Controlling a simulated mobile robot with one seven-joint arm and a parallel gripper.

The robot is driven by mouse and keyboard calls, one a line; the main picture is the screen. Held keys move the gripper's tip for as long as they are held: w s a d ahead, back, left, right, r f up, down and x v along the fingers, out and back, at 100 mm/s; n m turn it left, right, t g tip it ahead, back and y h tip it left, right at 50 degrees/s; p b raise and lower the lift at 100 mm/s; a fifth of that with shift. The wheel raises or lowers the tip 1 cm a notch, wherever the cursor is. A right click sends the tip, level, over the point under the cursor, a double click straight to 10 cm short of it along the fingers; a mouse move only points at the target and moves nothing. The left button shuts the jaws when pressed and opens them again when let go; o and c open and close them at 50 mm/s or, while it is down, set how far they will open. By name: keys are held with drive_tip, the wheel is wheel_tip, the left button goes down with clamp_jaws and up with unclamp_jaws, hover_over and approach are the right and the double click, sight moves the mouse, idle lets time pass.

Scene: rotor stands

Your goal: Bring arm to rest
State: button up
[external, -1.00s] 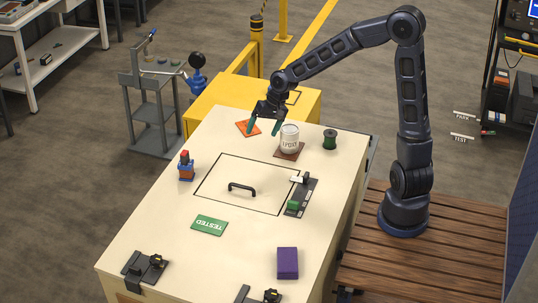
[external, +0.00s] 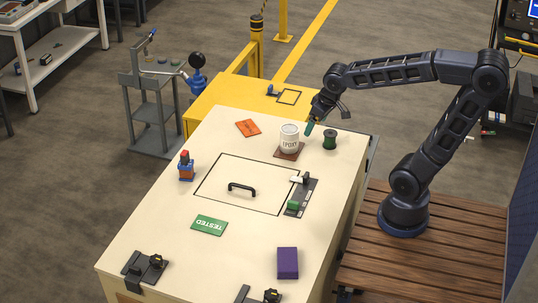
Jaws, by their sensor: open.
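My gripper (external: 328,116) is open and empty. It hangs above the far right part of the pale workbench top (external: 150,232), beside the white EPOXY can (external: 289,140) and close to the green spool (external: 330,140) in the picture. I cannot tell its exact height. The can stands upright on a brown mat (external: 289,154). My arm reaches from its base at the right of the bench, with the elbow bent out to the right.
A yellow cabinet (external: 225,95) and a yellow post (external: 257,45) stand behind.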

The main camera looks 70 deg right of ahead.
drive_tip(key=s+r+n+t+y, duration=0.1)
drive_tip(key=s+r+n, duration=0.1)
drive_tip(key=s, duration=0.9)
drive_tip(key=shift+s+d+r+n, duration=0.15)
drive_tip(key=shift+s+d+n, duration=0.1)
drive_tip(key=shift+d+n, duration=0.2)
